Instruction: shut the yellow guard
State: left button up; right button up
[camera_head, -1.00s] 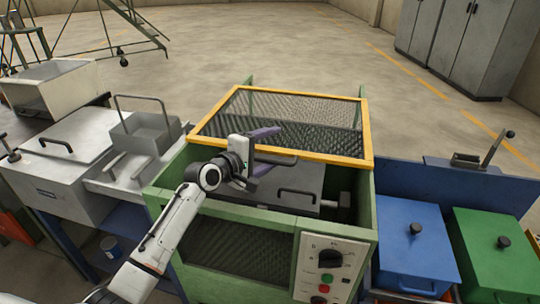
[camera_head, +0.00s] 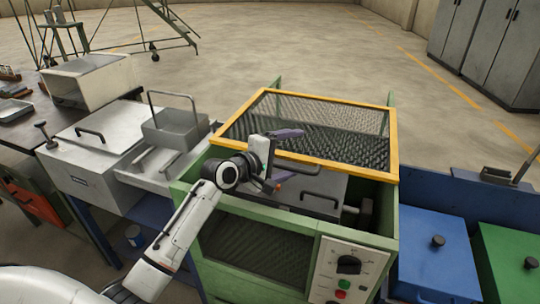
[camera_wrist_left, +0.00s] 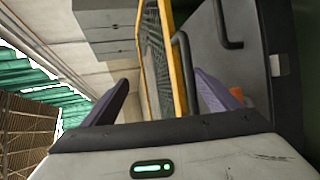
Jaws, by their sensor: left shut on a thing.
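The yellow guard (camera_head: 393,150) is a yellow frame with dark mesh, standing raised above the green machine (camera_head: 215,243). Its front edge is clear of the opening, and a grey block with a dark handle (camera_head: 322,199) shows beneath. My left gripper (camera_head: 284,154) is at the guard's front edge, shut on the guard's dark handle. In the left wrist view, the purple fingers of my left gripper (camera_wrist_left: 162,100) lie either side of the yellow frame (camera_wrist_left: 177,60) and the dark handle (camera_wrist_left: 182,42); the exact contact is hidden. My right gripper is not in view.
A control panel (camera_head: 345,270) is on the machine's front right. A blue box (camera_head: 430,255) and a green box (camera_head: 510,262) stand to the right. A grey lidded box (camera_head: 95,160) and a wire-handled tray (camera_head: 175,128) stand to the left.

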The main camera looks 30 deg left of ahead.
pick_arm(q)
jog(key=shift+t, duration=0.3)
jog(key=shift+s+a+r, duration=0.25)
jog(key=shift+s+r, duration=0.35)
jog(key=shift+s, duration=0.1)
jog(key=shift+s+a+r, duration=0.3)
jog(key=shift+s+r, duration=0.25)
jog(key=shift+s, duration=0.2)
jog(key=shift+s+a+r, duration=0.25)
jog(key=shift+s+r, duration=0.35)
jog(key=shift+s, duration=0.1)
jog(key=shift+v, duration=0.9)
jog(key=c, duration=0.9)
jog(key=shift+s, duration=1.6)
jog(key=shift+f, duration=0.1)
